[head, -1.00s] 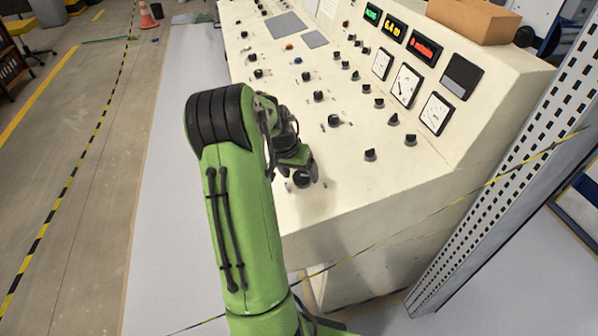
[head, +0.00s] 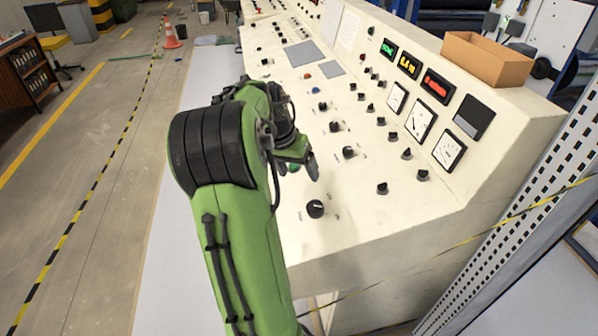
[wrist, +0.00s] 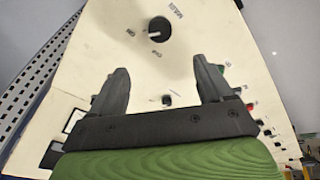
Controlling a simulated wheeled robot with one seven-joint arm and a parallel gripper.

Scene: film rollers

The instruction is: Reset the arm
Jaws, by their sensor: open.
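My green arm rises from the bottom of the head view, bent at its black-ringed joint. My gripper (head: 300,170) hangs over the near part of the cream control panel (head: 350,225), just behind a large black knob (head: 316,208). In the wrist view my gripper (wrist: 163,80) shows two dark fingers spread wide with nothing between them. The same large knob (wrist: 159,31) lies beyond the fingertips there, apart from them. A green button (head: 293,168) is partly hidden by my gripper in the head view.
Several smaller black knobs (head: 349,152) cover the panel. Gauges (head: 420,120) and lit displays (head: 437,86) line its raised back, with a cardboard box (head: 487,60) on top. A perforated metal post (head: 520,215) stands at the right. Open floor (head: 90,190) lies left.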

